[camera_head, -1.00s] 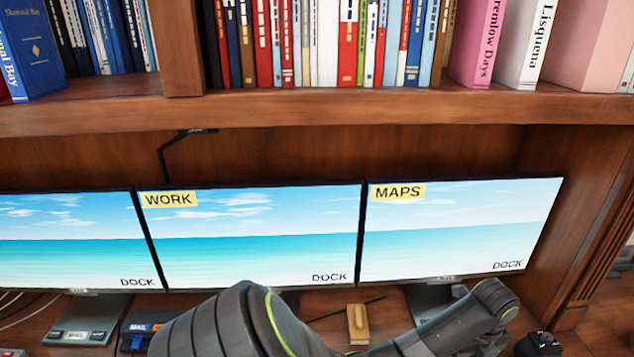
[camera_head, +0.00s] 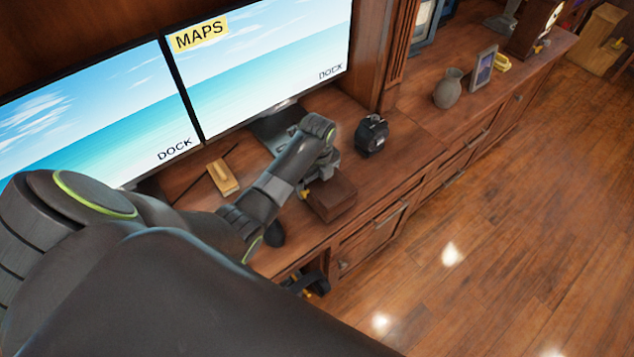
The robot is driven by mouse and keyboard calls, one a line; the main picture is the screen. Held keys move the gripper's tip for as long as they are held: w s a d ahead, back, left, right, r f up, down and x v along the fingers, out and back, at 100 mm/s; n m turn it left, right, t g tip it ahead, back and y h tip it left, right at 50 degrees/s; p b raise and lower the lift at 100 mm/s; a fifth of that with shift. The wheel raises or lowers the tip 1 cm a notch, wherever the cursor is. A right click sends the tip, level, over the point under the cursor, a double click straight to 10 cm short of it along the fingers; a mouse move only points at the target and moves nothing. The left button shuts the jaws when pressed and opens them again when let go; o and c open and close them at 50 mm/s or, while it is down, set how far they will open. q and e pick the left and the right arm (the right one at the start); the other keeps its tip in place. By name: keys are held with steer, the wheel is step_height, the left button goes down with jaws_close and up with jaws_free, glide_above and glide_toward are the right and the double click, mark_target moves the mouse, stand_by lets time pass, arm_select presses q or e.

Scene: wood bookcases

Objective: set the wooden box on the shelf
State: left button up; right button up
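A dark reddish-brown wooden box (camera_head: 338,203) is at the front edge of the desk, right of the middle of the head view. The arm coming in from the left bends down over it, and my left gripper (camera_head: 312,190) is at the box's upper left side. A yellow fingertip shows there. The wrist hides most of the fingers, so I cannot tell whether they are shut on the box. My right gripper (camera_head: 312,284) seems to be the dark part with yellow bits below the desk edge, mostly hidden by a large dark arm link. No bookshelf shows in this view.
A small light-wood block (camera_head: 222,178) lies on the desk (camera_head: 385,175) below the MAPS monitor (camera_head: 265,60). A black device (camera_head: 371,133) stands behind the box. A vase (camera_head: 448,88) and a picture frame (camera_head: 484,66) stand farther right. The wooden floor (camera_head: 500,230) is clear.

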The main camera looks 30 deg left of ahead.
arm_select(q)
steer(key=shift+f, duration=0.9)
steer(key=shift+f, duration=0.1)
steer(key=o, duration=1.1)
